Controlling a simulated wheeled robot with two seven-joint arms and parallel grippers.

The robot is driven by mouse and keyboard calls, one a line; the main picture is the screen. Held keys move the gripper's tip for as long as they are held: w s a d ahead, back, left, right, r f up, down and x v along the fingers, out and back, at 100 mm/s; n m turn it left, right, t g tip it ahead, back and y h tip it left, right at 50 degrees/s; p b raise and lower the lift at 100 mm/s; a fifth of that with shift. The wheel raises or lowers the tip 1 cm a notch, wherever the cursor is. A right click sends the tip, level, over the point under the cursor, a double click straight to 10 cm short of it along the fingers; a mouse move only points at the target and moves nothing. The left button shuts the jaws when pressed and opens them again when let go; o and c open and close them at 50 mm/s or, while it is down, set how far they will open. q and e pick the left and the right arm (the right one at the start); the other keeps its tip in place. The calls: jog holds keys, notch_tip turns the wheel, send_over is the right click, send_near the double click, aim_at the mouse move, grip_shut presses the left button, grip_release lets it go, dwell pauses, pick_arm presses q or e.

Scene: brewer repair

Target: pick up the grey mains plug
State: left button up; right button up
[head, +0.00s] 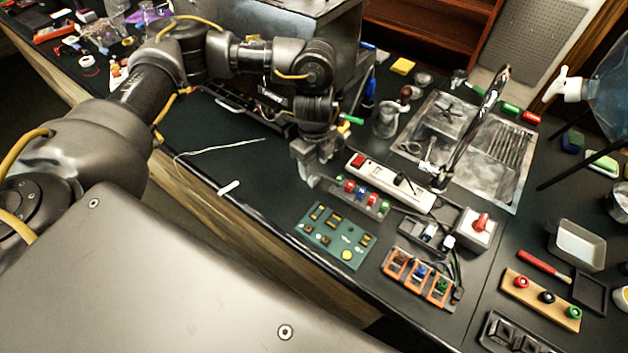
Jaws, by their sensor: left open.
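My left gripper (314,172) is open and points down over the bench, just left of the white power strip (375,178). The strip has a red switch at its left end and a small dark piece on top. I cannot pick out the grey mains plug for sure. A small greyish piece (430,232) lies in a dark tray right of the strip, and a white piece (449,242) is beside it. Dark cables run below them. The gripper is apart from these pieces. My right gripper is out of view.
A row of coloured knobs (362,196), a green circuit board (335,236) and orange-framed terminals (420,275) lie near the front edge. A grey box with a red knob (476,229) stands to the right. A metal sink (465,145) is behind. The bench left of the gripper is mostly clear.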

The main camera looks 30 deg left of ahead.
aim_at(314, 177)
pick_arm(q)
jog(key=shift+s+d+f+p, duration=0.1)
jog(key=shift+s+f+p, duration=0.15)
jog(key=shift+f+p, duration=0.15)
notch_tip(314, 177, down, 4)
jog(key=shift+f, duration=0.2)
jog(key=shift+s, duration=0.1)
jog(key=c, duration=1.1)
jog(key=shift+o, duration=0.2)
jog(key=shift+r, duration=0.1)
